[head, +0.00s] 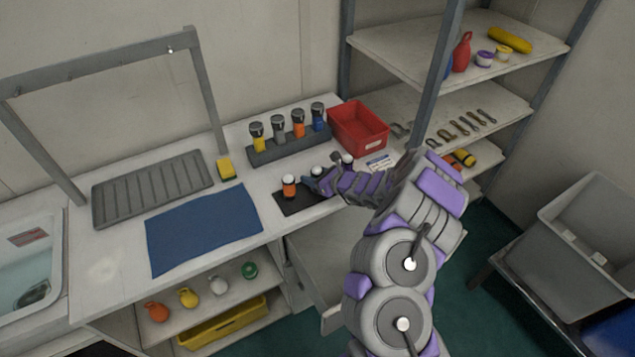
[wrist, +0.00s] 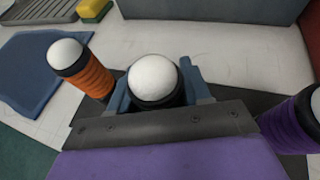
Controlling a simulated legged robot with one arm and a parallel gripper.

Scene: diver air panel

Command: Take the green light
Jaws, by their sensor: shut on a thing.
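Several white-domed lights stand on a dark mat (head: 289,205) near the front edge of the counter. The orange light (head: 289,187) is at the left; it also shows in the wrist view (wrist: 88,72). A purple light (wrist: 296,118) is at the right of the wrist view. The middle light (wrist: 154,78) stands upright between them. Its dome and dark collar show, but its body colour is hidden. My gripper (wrist: 158,92) is shut on this middle light, with one blue finger on each side. In the head view my gripper (head: 314,183) is low beside the mat.
A dark rack (head: 285,147) of several torches and a red bin (head: 358,128) stand behind. A yellow sponge (head: 226,169), blue mat (head: 203,228) and grey drainer (head: 152,187) lie to the left. An open drawer (head: 325,275) is below. A shelf upright (head: 436,85) rises behind my arm.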

